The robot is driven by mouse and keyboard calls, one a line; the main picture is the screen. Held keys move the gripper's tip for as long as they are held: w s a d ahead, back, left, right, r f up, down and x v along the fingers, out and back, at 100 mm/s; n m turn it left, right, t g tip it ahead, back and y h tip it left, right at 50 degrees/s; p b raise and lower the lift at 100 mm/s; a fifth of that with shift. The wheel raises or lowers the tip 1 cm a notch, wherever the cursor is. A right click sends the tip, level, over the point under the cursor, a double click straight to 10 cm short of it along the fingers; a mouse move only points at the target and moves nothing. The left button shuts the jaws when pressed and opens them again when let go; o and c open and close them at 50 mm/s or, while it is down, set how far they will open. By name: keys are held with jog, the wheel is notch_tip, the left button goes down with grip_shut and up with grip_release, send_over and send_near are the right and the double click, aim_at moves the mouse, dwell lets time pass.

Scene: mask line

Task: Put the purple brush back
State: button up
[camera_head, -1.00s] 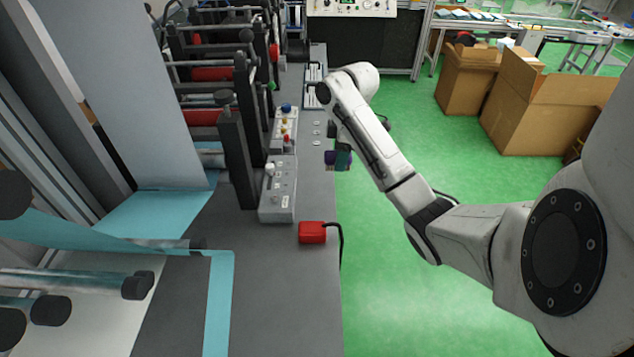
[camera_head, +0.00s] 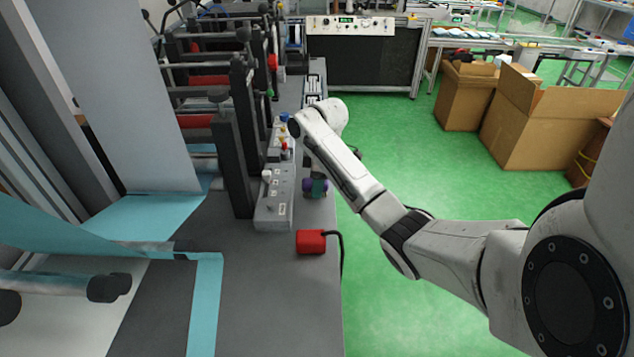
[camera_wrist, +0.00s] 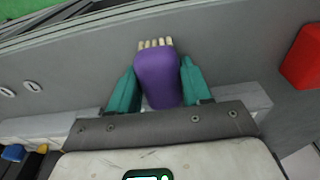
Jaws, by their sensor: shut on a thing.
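The purple brush (camera_wrist: 158,80) is between the teal fingers of my gripper (camera_wrist: 158,84) in the wrist view. Its pale bristles (camera_wrist: 155,43) stick out beyond the fingertips. My gripper is shut on the brush. In the head view, the purple of the brush (camera_head: 307,186) shows beside a teal finger, low by the right edge of the grey machine bench (camera_head: 270,285). It is just right of the grey control box (camera_head: 273,205). Whether the brush touches the bench I cannot tell.
A red box (camera_head: 311,241) with a black cable sits on the bench, nearer than my gripper; it also shows at right in the wrist view (camera_wrist: 302,57). Rollers and dark posts stand left. Cardboard boxes (camera_head: 540,120) stand on the green floor at right.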

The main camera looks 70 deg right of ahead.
jog(key=shift+f, duration=0.2)
jog(key=o, duration=1.2)
jog(key=r+p, duration=0.1)
jog(key=r, duration=0.3)
jog(key=s+r+p, duration=0.1)
jog(key=r+p, duration=0.1)
jog(key=r, duration=0.2)
jog(key=r+p, duration=0.1)
jog(key=r, duration=0.3)
jog(key=shift+s+d+r+p, duration=0.15)
jog(key=shift+d+p, duration=0.1)
jog(key=shift+p, duration=0.15)
